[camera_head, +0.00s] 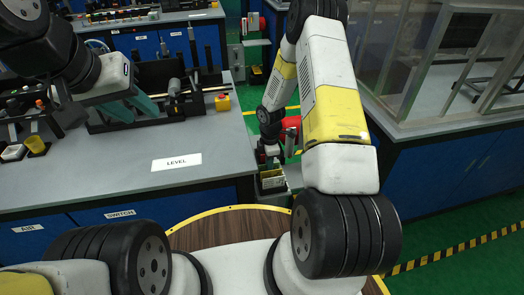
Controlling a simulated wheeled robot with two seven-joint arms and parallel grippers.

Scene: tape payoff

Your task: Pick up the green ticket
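I cannot make out a green ticket clearly in the head view. My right gripper (269,163) is far down past the bench's right end, small and dark. It points down just above a small container (273,183) with pale contents. Its fingers are too small to tell whether they are apart or hold anything. My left gripper (135,108) is over the left bench, with two teal fingers spread apart at the black machine. I see nothing between them.
A clear-walled enclosure (425,75) stands at right. Green floor shows between the benches.

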